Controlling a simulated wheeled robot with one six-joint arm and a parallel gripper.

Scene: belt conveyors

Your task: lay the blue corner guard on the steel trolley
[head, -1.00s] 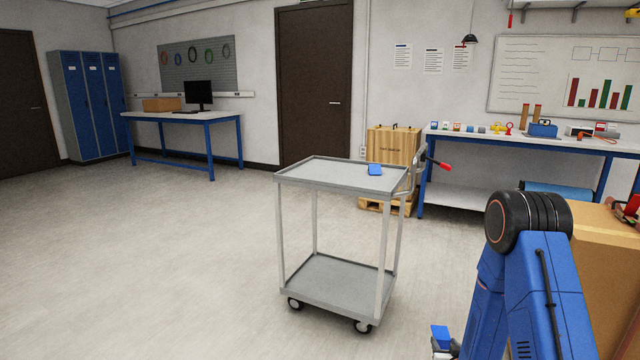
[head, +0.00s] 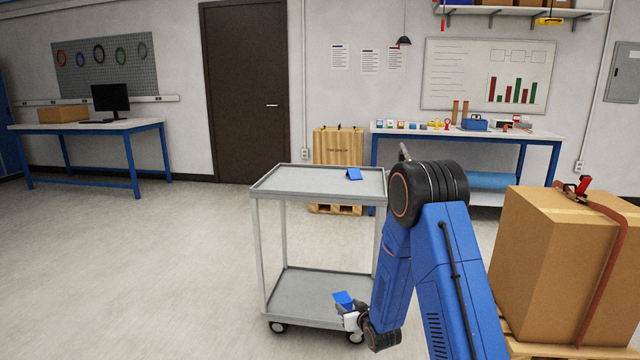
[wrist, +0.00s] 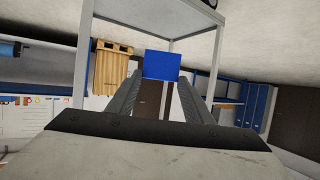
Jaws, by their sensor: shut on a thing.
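The steel trolley (head: 258,193) is grey, with two shelves, and stands just beyond my arm in the head view. Part of its frame also shows in the wrist view (wrist: 160,20). My gripper (head: 349,310) is low, in front of the trolley's lower shelf in the picture. It is shut on a blue corner guard (head: 343,298), which sits between the fingers in the wrist view (wrist: 161,66). A second blue corner guard (head: 354,174) lies on the trolley's top shelf, near its far right side. My arm hides the trolley's right end.
A large strapped cardboard box (head: 540,260) stands on a pallet at the right. A wooden crate (head: 338,150) and a workbench (head: 540,135) stand behind the trolley. A blue-legged desk (head: 140,127) is at the back left. The floor left of the trolley is clear.

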